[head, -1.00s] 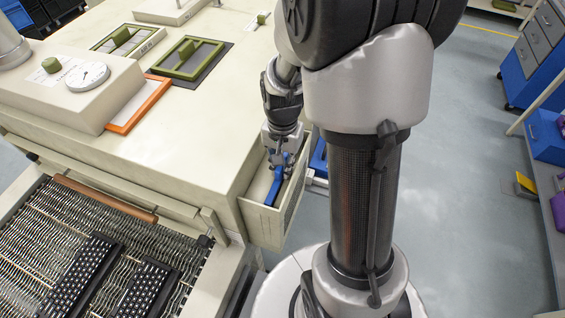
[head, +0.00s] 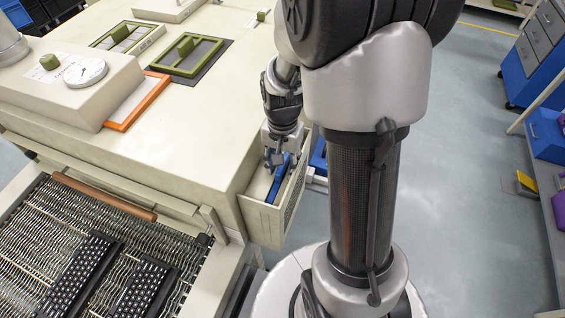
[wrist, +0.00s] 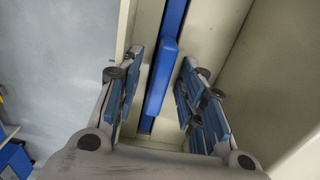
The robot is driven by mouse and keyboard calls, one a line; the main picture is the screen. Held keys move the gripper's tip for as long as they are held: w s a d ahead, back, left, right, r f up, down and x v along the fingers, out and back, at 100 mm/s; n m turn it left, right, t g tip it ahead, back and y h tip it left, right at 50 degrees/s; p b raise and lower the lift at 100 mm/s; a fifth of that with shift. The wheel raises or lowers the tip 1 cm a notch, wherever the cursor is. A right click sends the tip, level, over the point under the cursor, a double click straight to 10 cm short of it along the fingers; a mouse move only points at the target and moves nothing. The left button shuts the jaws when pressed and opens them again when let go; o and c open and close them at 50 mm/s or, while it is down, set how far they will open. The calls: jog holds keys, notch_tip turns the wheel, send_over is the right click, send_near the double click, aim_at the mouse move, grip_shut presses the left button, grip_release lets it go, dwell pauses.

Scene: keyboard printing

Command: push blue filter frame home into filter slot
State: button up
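The blue filter frame (head: 277,184) is a narrow blue strip inside the cream open-topped housing (head: 262,222) at the machine's side. In the wrist view the blue frame (wrist: 161,75) runs between cream walls, with a thicker blue bar or handle between my fingers. My gripper (head: 279,163) is over the housing. In the wrist view my gripper (wrist: 160,100) is open, one set of blue pads on each side of the bar, with gaps to both. The filter slot itself is hard to make out, and how deep the frame sits in it cannot be told.
A mesh conveyor (head: 60,235) with black keyboards lies at lower left.

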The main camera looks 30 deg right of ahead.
notch_tip(320, 180, up, 12)
dwell(0.6)
dwell(0.4)
